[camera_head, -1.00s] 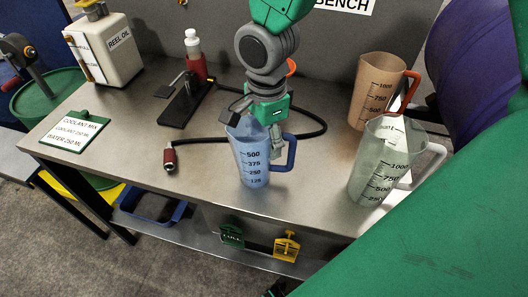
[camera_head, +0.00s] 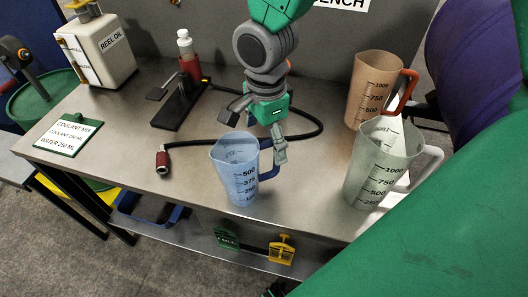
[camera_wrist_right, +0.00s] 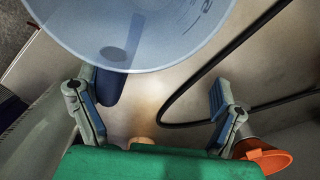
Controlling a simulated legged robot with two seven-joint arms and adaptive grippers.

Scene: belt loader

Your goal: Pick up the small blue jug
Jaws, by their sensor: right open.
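The small blue jug (camera_head: 236,172) stands upright on the metal bench near its front edge, handle (camera_head: 269,170) to the right. My right gripper (camera_head: 256,130) is open and empty, at the back right of the jug by its rim. One finger is beside the top of the handle. In the right wrist view the jug (camera_wrist_right: 140,30) fills the top, and its dark blue handle (camera_wrist_right: 108,85) lies between the open fingers, close to the left finger; contact is unclear. My left gripper is not in view.
A large clear jug (camera_head: 376,172) and an orange-tinted jug (camera_head: 371,88) stand to the right. A black hose with a red end (camera_head: 162,160) curves behind the blue jug. A red bottle on a stand (camera_head: 190,62), sign (camera_head: 68,134) and oil can (camera_head: 97,48) are left.

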